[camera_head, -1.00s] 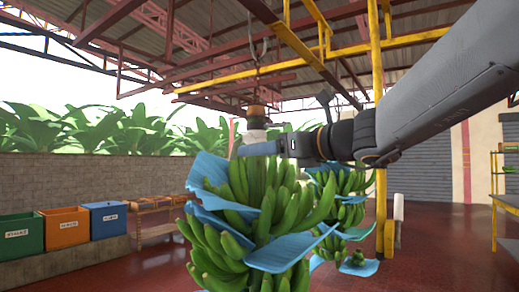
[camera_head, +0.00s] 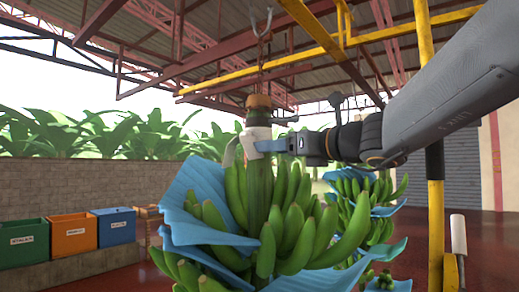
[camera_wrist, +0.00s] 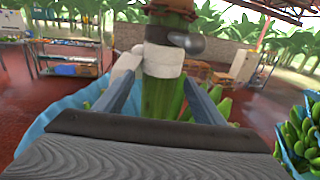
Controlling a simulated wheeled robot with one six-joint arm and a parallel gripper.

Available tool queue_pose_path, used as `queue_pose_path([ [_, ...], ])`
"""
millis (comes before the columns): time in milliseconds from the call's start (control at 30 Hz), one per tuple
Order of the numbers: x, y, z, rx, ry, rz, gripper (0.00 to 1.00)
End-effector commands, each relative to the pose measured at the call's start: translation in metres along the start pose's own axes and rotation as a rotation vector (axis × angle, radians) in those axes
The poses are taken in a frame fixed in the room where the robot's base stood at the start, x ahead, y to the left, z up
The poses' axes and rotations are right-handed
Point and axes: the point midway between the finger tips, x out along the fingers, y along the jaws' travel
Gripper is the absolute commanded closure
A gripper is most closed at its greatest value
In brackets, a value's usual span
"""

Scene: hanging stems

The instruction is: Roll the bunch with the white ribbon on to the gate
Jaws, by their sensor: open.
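The bunch with the white ribbon (camera_head: 258,135) hangs upright in the head view, with green bananas (camera_head: 290,235) and blue sheets between its hands. Its stem hangs by a hook (camera_head: 262,25) under the overhead yellow rail (camera_head: 280,63). In the wrist view the white ribbon (camera_wrist: 163,60) is wrapped around the stem, with a loose tail on the left. My gripper (camera_wrist: 160,95) is open, one finger on each side of the green stem (camera_wrist: 162,98), just below the ribbon. Contact cannot be told. In the head view my gripper (camera_head: 270,146) reaches the stem from the right. I cannot clearly identify the gate.
A second bunch (camera_head: 365,215) with blue sheets hangs behind to the right; it also shows in the wrist view (camera_wrist: 300,140). A yellow post (camera_head: 434,180) stands right of it, beside a white upright piece (camera_head: 458,235). Green, orange (camera_head: 73,233) and blue bins stand left. Open red floor lies right.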

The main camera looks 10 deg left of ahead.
Motion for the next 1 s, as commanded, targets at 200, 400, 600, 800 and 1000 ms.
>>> queue_pose_path([
  [200,0.035,0.000,0.000,0.001,0.003,0.001,0.37],
  [400,0.054,0.001,0.000,0.000,0.001,0.001,0.37],
  [600,0.059,0.002,0.000,0.000,0.001,0.002,0.37],
  [800,0.059,0.002,0.000,0.000,0.001,0.002,0.45],
  [1000,0.059,0.002,0.000,0.000,0.001,0.002,0.79],
])
